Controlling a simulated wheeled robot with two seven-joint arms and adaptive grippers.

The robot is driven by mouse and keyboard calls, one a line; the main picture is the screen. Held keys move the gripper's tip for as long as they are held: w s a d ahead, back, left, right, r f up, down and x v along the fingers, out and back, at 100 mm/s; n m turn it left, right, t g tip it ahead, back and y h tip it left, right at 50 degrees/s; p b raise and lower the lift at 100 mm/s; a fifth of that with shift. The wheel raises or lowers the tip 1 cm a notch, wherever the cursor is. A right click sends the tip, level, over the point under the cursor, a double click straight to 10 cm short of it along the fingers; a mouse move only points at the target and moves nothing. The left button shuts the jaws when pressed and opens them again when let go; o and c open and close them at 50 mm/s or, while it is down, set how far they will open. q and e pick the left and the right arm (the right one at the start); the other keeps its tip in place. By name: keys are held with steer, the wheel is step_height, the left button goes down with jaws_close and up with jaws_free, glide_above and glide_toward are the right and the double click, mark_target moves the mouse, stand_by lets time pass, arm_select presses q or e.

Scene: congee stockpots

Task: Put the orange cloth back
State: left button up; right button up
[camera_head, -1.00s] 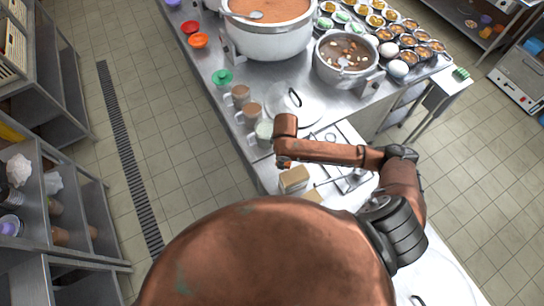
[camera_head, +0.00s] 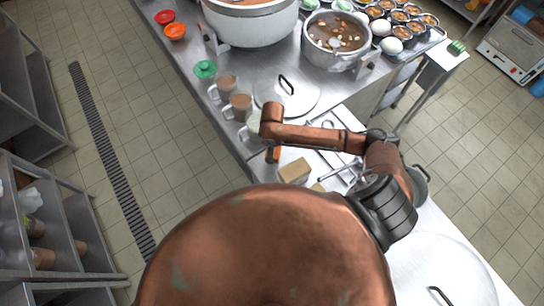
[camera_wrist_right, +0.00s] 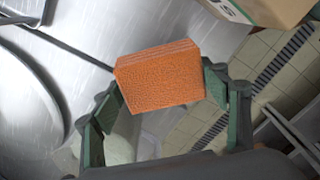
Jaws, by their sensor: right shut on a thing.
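The orange cloth (camera_wrist_right: 160,78) is a thick folded block in the right wrist view. My right gripper (camera_wrist_right: 163,88) is shut on it, with one green-padded finger at each side. In the head view a small orange strip of the cloth (camera_head: 277,154) shows below my arm's end, by the counter's front edge. The right gripper itself is mostly hidden there by my arm. My left gripper is not in view.
Mugs (camera_head: 238,106) stand along the counter edge. A pot lid (camera_head: 287,92) lies behind the arm, and a cardboard box (camera_head: 295,171) stands close to the cloth. A large stockpot (camera_head: 250,22) and a smaller soup pot (camera_head: 335,42) stand farther back. The floor aisle at left is clear.

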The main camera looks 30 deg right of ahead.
step_height(320, 180, down, 7)
steer(key=shift+r, duration=0.1)
steer(key=o, duration=1)
steer(key=shift+r, duration=0.15)
step_height(320, 180, up, 12)
steer(key=shift+f, duration=0.1)
